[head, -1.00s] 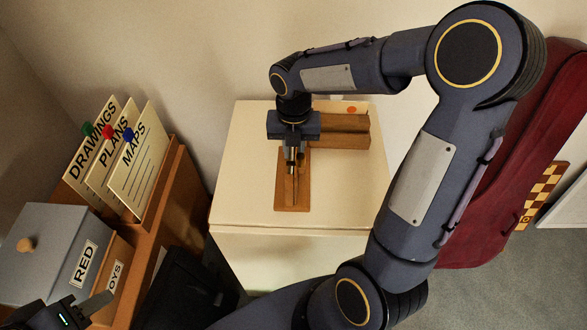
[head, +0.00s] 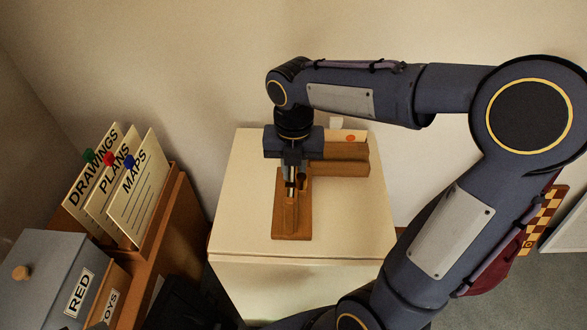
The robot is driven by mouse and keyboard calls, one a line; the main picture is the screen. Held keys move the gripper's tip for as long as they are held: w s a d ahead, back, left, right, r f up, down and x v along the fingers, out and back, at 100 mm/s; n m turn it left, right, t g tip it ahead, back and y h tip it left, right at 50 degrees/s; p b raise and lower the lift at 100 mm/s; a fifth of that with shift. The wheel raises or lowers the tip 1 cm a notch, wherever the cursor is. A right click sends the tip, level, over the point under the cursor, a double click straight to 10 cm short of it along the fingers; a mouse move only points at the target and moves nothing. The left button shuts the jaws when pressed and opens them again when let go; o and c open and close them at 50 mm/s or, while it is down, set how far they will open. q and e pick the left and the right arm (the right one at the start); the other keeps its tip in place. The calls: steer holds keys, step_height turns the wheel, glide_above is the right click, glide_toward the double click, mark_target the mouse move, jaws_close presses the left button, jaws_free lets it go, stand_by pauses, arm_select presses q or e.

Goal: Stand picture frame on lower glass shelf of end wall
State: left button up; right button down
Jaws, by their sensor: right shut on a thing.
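My right gripper (head: 291,184) points down over a cream-topped cabinet (head: 236,215). It is shut on a narrow brown wooden piece (head: 291,222), which is upright or lying flat; I cannot tell which, as the gripper covers its upper part. I see no clear picture frame; I cannot tell whether the wooden piece is part of one. No glass shelf shows. My left gripper is out of view.
A brown wooden block (head: 340,160) lies behind and to the right of the gripper, with a pale orange-dotted piece (head: 347,136) at its back. A wooden organiser (head: 187,222) with labelled cards and a grey box (head: 42,275) stand left. A checkered board (head: 540,222) is at right.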

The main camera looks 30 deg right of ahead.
steer(key=s+a+r, duration=0.5)
steer(key=s+r, duration=0.1)
steer(key=s, duration=0.3)
steer(key=shift+s+b, duration=0.2)
steer(key=shift+b, duration=0.15)
